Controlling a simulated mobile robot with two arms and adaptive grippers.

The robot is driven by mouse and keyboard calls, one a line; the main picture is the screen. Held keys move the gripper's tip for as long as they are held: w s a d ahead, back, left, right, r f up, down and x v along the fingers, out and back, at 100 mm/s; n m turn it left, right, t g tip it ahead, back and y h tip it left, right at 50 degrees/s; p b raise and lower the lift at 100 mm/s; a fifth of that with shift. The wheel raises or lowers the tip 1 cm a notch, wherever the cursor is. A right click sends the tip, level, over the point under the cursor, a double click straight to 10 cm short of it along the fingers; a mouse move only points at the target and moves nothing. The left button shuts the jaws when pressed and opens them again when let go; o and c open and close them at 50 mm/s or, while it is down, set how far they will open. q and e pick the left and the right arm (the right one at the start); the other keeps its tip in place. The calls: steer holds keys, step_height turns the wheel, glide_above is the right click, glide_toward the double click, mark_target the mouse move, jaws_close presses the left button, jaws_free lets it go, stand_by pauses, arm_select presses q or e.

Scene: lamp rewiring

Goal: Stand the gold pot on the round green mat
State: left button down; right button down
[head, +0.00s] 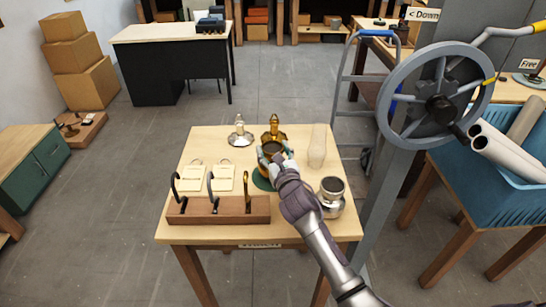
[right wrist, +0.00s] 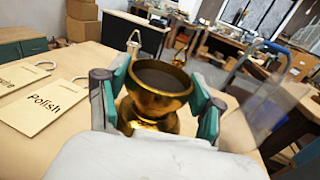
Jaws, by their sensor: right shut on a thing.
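The gold pot (right wrist: 155,100) is upright between the green-padded fingers of my right gripper (right wrist: 157,97), with its wide dark mouth facing up. In the head view the right gripper (head: 273,155) reaches over the table and largely covers the pot. The round green mat (head: 261,182) shows partly, just below and around the pot and gripper. I cannot tell whether the pot's base touches the mat. My left gripper is not in view.
A silver lamp part (head: 239,135) and a gold one (head: 273,130) stand behind the pot. A clear glass chimney (head: 317,146) and a silver pot (head: 331,192) stand to the right. A wooden rack with hooks (head: 230,210) and two labelled tags (head: 224,177) lie left and in front.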

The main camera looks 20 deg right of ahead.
steer(key=shift+f, duration=0.8)
steer(key=shift+f, duration=0.2)
steer(key=shift+c, duration=0.8)
jaws_free()
steer(key=shift+r, duration=0.1)
steer(key=shift+s, duration=0.15)
steer(key=s+b, duration=0.1)
steer(key=s, duration=1)
steer(key=shift+s+a, duration=0.1)
steer(key=shift+s, duration=0.3)
